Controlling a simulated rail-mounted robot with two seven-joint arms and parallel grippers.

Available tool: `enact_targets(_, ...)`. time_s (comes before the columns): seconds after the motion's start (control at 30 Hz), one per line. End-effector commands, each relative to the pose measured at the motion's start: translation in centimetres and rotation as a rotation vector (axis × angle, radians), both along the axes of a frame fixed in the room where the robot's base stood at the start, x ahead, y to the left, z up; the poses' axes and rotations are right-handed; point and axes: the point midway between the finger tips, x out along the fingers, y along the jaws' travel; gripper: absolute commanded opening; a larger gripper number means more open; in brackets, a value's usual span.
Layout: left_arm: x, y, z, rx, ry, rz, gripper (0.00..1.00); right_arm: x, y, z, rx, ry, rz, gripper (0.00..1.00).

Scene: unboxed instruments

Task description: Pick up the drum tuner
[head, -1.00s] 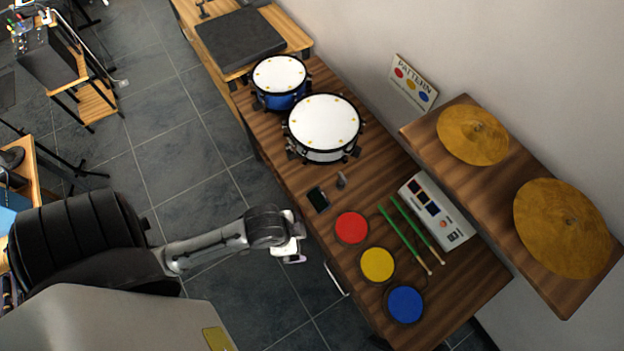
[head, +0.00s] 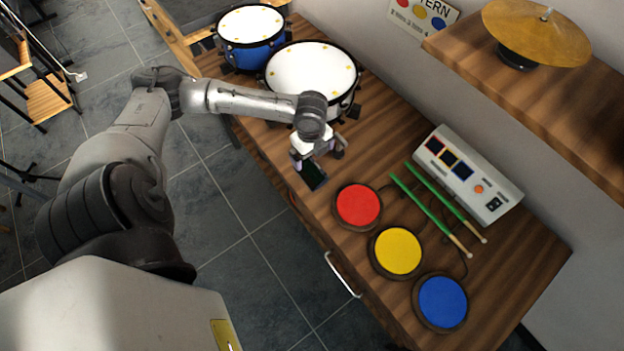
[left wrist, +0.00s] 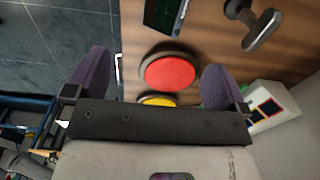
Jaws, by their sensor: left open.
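A small dark device with a greenish-black screen (head: 313,175) lies on the wooden table near its front edge; part of it shows at the top of the left wrist view (left wrist: 164,14). A grey metal T-shaped tool (left wrist: 254,24) lies to its right in that view. I cannot tell for certain which of the two is the drum tuner. My left gripper (head: 314,156) is over the table by the device, partly hiding that area in the head view. In the left wrist view its purple-grey fingers (left wrist: 155,80) are wide apart, with nothing held. My right gripper is not in view.
Red (head: 358,205), yellow (head: 397,251) and blue (head: 442,302) pads line the table's front. Green sticks (head: 436,212) and a white console (head: 467,174) lie behind. White-topped drums (head: 311,76) stand beyond my left arm. A shelf (head: 560,87) with a cymbal overhangs the right.

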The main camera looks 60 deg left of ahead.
Motion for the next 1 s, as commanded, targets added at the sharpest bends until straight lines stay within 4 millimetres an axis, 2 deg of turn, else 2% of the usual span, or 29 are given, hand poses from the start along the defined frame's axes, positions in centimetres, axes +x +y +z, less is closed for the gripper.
enact_targets(0.03,0.2,0.9,-0.7,0.009,0.002,-0.001,1.0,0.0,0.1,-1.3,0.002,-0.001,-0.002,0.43)
enact_targets(0.2,0.3,2.1,-1.3,0.013,0.013,-0.005,1.0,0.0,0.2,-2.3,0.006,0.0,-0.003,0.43)
enact_targets(0.63,0.4,2.2,-7.9,0.013,0.015,-0.006,1.0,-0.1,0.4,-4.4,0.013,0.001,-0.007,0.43)
enact_targets(1.0,0.4,2.2,-9.6,0.014,0.014,-0.007,1.0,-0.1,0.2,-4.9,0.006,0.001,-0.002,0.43)
